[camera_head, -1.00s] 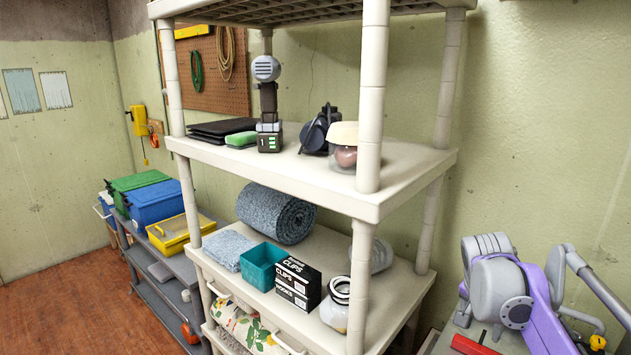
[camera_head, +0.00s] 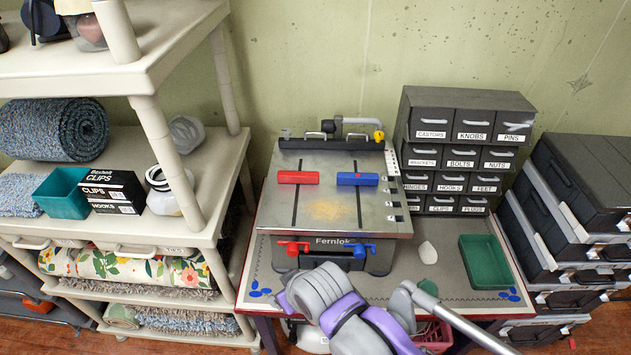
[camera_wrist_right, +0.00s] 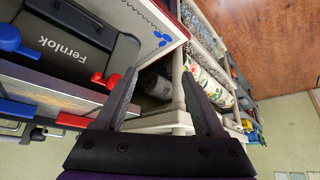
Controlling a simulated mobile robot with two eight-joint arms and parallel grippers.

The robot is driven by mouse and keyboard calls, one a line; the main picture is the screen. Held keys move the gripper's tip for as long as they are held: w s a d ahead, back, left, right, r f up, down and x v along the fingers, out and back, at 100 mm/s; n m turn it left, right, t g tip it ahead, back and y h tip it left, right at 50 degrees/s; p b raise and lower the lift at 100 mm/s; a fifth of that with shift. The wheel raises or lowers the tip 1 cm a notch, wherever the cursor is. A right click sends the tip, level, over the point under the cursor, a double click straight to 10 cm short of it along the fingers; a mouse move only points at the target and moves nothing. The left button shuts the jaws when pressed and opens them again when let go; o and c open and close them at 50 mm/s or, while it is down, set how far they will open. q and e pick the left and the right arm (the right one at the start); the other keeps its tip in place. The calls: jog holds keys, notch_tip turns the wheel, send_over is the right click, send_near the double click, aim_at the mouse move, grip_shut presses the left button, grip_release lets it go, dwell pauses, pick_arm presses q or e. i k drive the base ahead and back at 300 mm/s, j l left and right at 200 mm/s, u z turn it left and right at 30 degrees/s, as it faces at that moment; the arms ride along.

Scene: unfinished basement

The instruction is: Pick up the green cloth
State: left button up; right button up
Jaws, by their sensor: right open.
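I cannot make out a green cloth for certain in the current views. A small dark green thing (camera_head: 428,288) shows at the front of the workbench, partly hidden behind my purple and grey arm; I cannot tell what it is. In the right wrist view my right gripper (camera_wrist_right: 158,75) is open, with nothing between its fingers. Its fingers point past the bench corner towards the shelf unit. In the head view the fingertips cannot be made out. My left gripper is in neither current view.
The workbench (camera_head: 252,282) carries a machine marked Fernlok (camera_head: 335,200), a drawer cabinet (camera_head: 462,150), a green tray (camera_head: 487,262) and a pale lump (camera_head: 428,252). A shelf unit (camera_head: 200,240) with rolled carpet (camera_head: 55,130) stands left. Black cases (camera_head: 570,200) are stacked right.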

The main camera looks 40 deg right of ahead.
aim_at(428, 285)
jog(key=z, duration=2.6)
